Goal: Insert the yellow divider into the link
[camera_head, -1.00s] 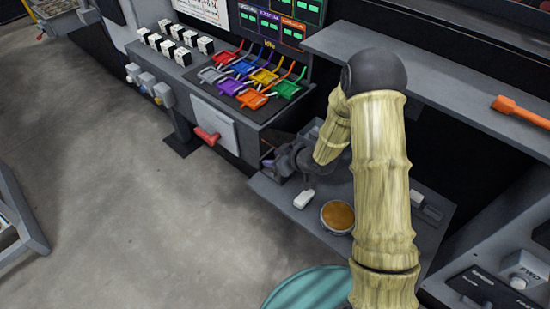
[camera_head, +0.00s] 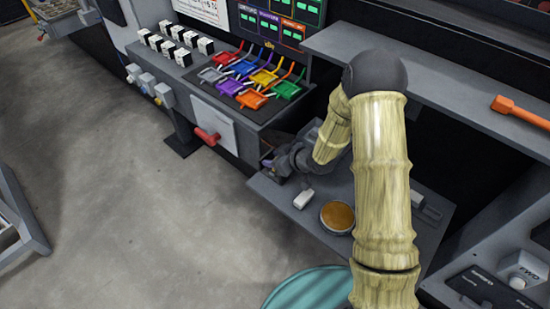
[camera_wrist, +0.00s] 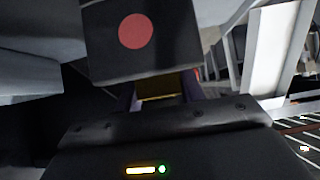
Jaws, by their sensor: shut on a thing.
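My gripper (camera_head: 271,164) is at the left end of my bent arm, low over the left part of the grey bench; its tips are very small there. In the wrist view the purple fingers of my gripper (camera_wrist: 168,92) show in a narrow gap. A dark yellow piece (camera_wrist: 160,86), which looks like the yellow divider, sits between them, and the gripper is shut on it. A dark block with a red dot (camera_wrist: 110,50) hides its far part. I cannot make out the link, nor whether the divider touches it.
A white block (camera_head: 303,199) and a round tan-topped container (camera_head: 337,217) are on the bench (camera_head: 300,222) near my gripper. Coloured trays (camera_head: 252,99) stand on the counter behind. A shelf (camera_head: 445,83) with an orange tool (camera_head: 520,111) runs at right.

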